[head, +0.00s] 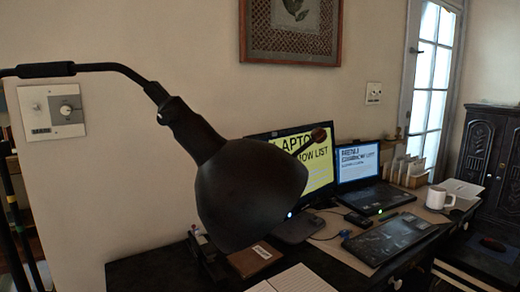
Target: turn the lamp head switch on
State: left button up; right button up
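The black lamp head (250,190) hangs large in the middle of the head view, its shade tilted down to the right. A thin black arm (46,70) comes in from the left edge and joins its neck. A small knob (165,117) sits on the neck. A short rod with a reddish-brown end (319,135) stands out at the shade's right side; I cannot tell which of these is the switch. The shade's outside is dark and no lamp light shows; its inside is hidden. Neither of my grippers is in view.
Behind the lamp, a desk (345,247) holds a monitor (318,172), a laptop (372,185), a black keyboard-like device (390,238), a white mug (436,198) and an open book (292,280). A wall plate with a dial (66,108) is at left. A dark cabinet (487,150) stands at right.

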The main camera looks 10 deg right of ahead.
aim_at(169, 116)
jog(key=i+j+z, duration=0.1)
jog(key=j+z, duration=0.2)
jog(key=j, duration=0.4)
jog(key=j+z, duration=0.25)
jog(key=j, duration=0.4)
jog(key=j+z, duration=0.3)
jog(key=j, duration=0.4)
jog(key=k+j+z, duration=0.25)
jog(key=j, duration=0.4)
jog(key=i, duration=0.1)
